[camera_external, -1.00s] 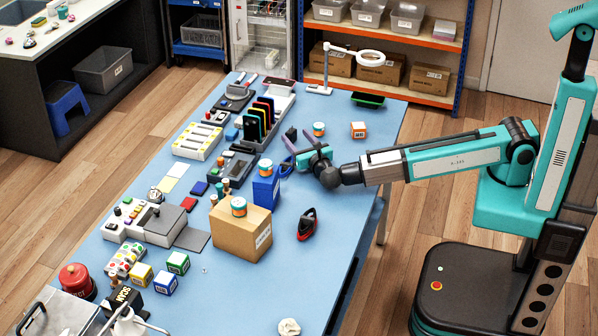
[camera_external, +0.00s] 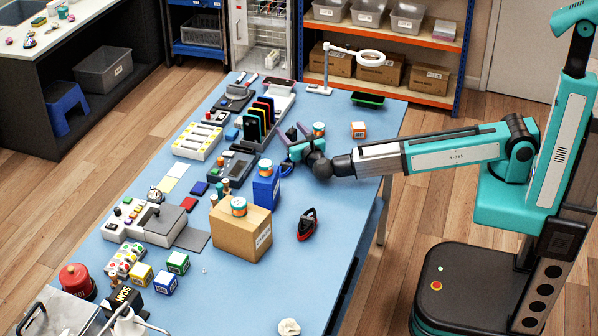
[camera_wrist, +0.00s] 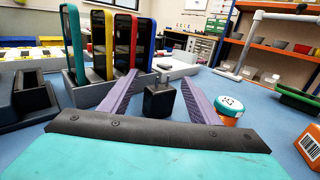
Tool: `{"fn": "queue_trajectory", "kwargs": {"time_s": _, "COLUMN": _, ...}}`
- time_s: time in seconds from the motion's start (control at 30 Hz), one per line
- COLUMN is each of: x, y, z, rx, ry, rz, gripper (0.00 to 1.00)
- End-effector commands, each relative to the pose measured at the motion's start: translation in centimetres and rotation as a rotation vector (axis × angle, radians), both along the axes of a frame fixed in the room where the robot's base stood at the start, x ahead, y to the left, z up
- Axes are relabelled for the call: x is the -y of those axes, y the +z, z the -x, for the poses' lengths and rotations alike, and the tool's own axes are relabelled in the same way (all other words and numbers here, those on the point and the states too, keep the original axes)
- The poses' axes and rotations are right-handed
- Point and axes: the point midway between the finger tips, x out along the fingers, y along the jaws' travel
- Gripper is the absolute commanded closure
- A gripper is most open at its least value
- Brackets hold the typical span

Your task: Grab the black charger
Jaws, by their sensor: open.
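The black charger (camera_wrist: 159,99) is a small black block with a grey prong part on top. In the wrist view it stands upright on the blue table, ahead of my gripper and between the lines of its two fingers. My gripper (camera_wrist: 158,100) is open, with two purple fingers spread apart and nothing held. In the external view my gripper (camera_external: 293,134) is low over the table, beside the phone rack.
A rack of upright phones (camera_wrist: 110,45) stands close at the left of the fingers. A blue box (camera_external: 266,188) and a cardboard box (camera_external: 240,236) stand nearer. A magnifier lamp (camera_external: 352,58) is behind.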

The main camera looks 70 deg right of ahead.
Motion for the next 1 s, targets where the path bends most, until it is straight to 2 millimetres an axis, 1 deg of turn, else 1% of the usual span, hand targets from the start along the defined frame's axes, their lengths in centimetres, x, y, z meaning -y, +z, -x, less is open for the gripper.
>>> {"fn": "queue_trajectory", "kwargs": {"time_s": 0.37, "x": -0.05, "y": 0.0, "z": 0.02, "rx": 0.0, "ry": 0.0, "rz": 0.0, "gripper": 0.44}}
{"fn": "queue_trajectory", "kwargs": {"time_s": 0.6, "x": -0.05, "y": 0.01, "z": 0.02, "rx": 0.0, "ry": 0.0, "rz": 0.0, "gripper": 0.82}}
{"fn": "queue_trajectory", "kwargs": {"time_s": 1.0, "x": -0.04, "y": 0.34, "z": 0.03, "rx": 0.001, "ry": 0.0, "rz": -0.001, "gripper": 0.82}}
